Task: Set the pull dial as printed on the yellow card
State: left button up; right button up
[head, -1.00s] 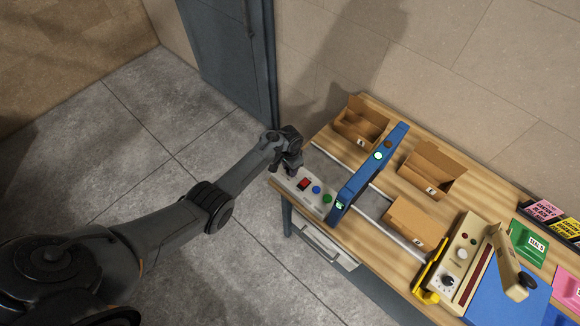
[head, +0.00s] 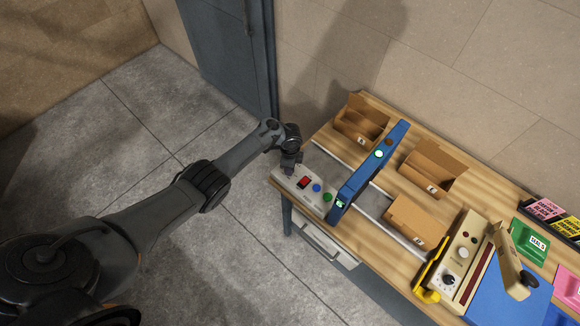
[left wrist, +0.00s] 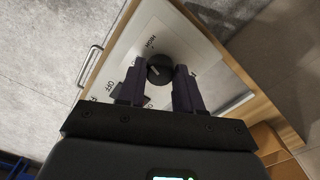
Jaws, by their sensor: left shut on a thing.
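My left gripper (head: 289,169) is over the near left end of a grey control panel (head: 316,203) at the table's left end. In the left wrist view its two fingers (left wrist: 160,82) are shut on a round black dial (left wrist: 159,66), one on each side. The print on the panel beside the dial includes "HIGH" and "OFF". The dial's exact setting is hard to read. In the head view the gripper hides the dial. The yellow card (head: 568,227) stands in a dark holder at the far right; its print is too small to read. My right gripper is not in view.
A red switch (head: 305,182), a blue button (head: 317,188) and a green button (head: 328,197) sit beside the gripper on the panel. A tall blue frame (head: 367,171) crosses the table. Several cardboard boxes (head: 418,222) and a beige press unit (head: 462,254) stand farther right.

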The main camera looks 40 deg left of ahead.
pick_arm(q)
jog(key=shift+m+b, duration=0.3)
jog(key=shift+m, duration=0.9)
jog(key=o, duration=1)
jog(key=shift+o, duration=0.2)
notch_tip(320, 180, up, 11)
jog(key=p, duration=0.3)
jog(key=shift+f, duration=0.1)
